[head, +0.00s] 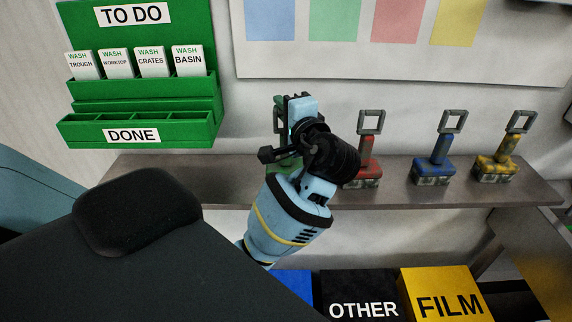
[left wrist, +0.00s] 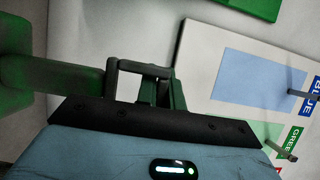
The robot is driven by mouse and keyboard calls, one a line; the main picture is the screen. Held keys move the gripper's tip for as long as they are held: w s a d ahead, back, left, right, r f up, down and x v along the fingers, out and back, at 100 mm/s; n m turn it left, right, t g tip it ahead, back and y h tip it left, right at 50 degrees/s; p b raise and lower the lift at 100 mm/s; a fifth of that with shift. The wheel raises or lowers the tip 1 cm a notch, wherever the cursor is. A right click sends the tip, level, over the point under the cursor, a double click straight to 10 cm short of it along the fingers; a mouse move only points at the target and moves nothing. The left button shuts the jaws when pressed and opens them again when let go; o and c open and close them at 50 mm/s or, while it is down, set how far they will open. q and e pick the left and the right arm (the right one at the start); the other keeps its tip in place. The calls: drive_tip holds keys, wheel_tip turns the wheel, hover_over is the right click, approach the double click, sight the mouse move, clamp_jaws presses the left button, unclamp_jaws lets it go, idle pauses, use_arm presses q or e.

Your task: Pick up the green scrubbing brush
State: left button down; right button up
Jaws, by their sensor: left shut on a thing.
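My left gripper (head: 292,108) is in front of the shelf's left half, left of the red brush. It is shut on the green scrubbing brush, whose green body (left wrist: 62,76) and grey loop handle show in the left wrist view. In that view the fingers (left wrist: 164,88) close at the loop handle. In the head view the wrist and gripper hide most of the green brush; whether it touches the shelf cannot be told. My right gripper is not in view.
On the shelf (head: 230,180) stand a red brush (head: 366,160), a blue brush (head: 436,160) and a yellow brush (head: 499,158). A green card rack (head: 140,85) hangs at left. Below are bins marked OTHER (head: 362,285) and FILM (head: 445,285).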

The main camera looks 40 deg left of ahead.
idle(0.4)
use_arm(q)
wheel_tip(320, 180, up, 10)
idle(0.5)
